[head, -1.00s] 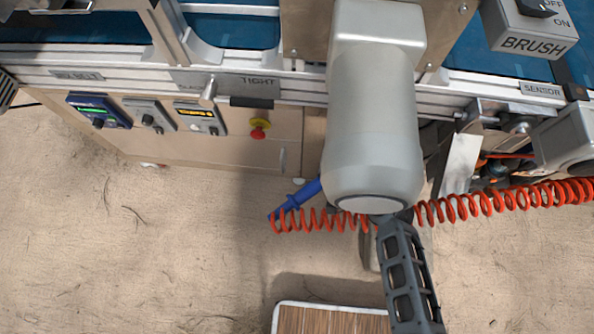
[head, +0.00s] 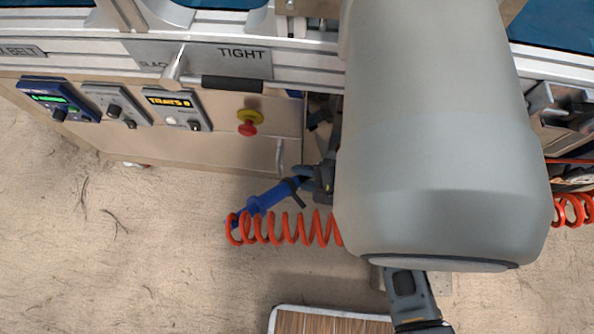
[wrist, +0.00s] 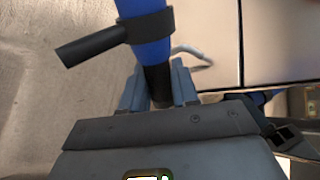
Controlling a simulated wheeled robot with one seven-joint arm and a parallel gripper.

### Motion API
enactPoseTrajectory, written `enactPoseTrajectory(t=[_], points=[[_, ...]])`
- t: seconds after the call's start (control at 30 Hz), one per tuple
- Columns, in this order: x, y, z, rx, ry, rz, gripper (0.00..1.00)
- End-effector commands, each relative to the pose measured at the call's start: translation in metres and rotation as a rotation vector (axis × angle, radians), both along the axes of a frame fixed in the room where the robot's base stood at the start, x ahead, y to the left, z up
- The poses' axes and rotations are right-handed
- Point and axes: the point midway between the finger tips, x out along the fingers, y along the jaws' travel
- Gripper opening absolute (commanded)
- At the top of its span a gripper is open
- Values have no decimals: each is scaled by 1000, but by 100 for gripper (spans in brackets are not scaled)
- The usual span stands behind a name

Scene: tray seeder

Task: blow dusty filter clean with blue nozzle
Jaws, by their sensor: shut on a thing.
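The blue nozzle (head: 267,202) is in the head view, below the machine's front panel, with a red coiled hose (head: 290,230) running from its lower left end to the right. My gripper (head: 312,184) is shut on the nozzle's upper right end, partly hidden behind my arm. In the wrist view the nozzle (wrist: 149,50) rises between my gripper's fingers (wrist: 158,88), with a black clamp and side lever on it. I cannot make out a dusty filter in either view.
The machine's front panel carries a red and yellow stop button (head: 248,122), a belt lever (head: 175,66) and several control boxes (head: 178,109). A wooden board with a pale edge (head: 330,320) lies at the bottom.

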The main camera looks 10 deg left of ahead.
Motion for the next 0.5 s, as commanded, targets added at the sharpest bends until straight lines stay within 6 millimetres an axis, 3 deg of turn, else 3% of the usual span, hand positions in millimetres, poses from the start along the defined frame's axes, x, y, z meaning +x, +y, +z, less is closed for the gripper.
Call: enactPoseTrajectory(t=[0.13,0.5], points=[[15,-12,-15,0,-2,-2,0],[40,-33,-30,-1,-2,-1,0]])
